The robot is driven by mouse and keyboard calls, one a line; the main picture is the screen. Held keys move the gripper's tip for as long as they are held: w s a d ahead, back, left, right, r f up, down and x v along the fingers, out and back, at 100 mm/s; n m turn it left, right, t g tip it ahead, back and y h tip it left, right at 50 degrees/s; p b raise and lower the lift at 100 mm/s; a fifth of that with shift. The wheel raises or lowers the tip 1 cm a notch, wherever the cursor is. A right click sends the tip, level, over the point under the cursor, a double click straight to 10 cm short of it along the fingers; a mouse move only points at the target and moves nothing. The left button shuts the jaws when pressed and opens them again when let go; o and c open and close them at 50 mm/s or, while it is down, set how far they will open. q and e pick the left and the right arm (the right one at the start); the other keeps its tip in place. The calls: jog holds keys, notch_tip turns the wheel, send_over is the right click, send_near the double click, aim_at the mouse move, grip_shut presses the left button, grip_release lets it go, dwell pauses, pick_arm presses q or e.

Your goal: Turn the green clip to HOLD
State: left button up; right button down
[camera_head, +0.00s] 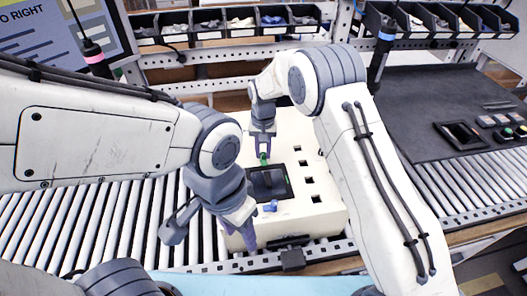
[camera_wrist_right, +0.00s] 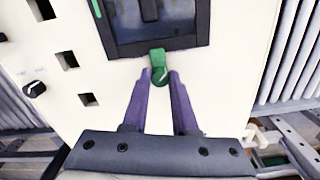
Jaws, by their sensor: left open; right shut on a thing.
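The green clip (camera_head: 264,158) sits at the far edge of a dark framed window (camera_head: 288,182) in a cream panel (camera_head: 318,212). In the right wrist view, the green clip (camera_wrist_right: 157,58) overlaps the window frame, with a round green end bearing a pale mark. My right gripper (camera_wrist_right: 161,74) is shut on that round end with its purple fingers; it also shows in the head view (camera_head: 263,150). The lettering around the clip cannot be read. My left gripper (camera_head: 208,232) is open and empty, at the panel's near left side.
A blue clip (camera_head: 270,207) is at the window's near edge. Square holes line the panel, and a black knob (camera_wrist_right: 35,88) shows in the wrist view. Roller conveyors (camera_head: 80,225) flank the panel. Parts bins (camera_head: 225,22) stand behind, and screwdrivers hang at left and right.

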aim_at(263, 154)
jog(key=c, duration=0.7)
grip_release()
jog(key=shift+r, duration=0.15)
jog(key=shift+r, duration=0.3)
notch_tip(263, 154, up, 10)
jog(key=b, duration=0.3)
jog(key=shift+f, duration=0.15)
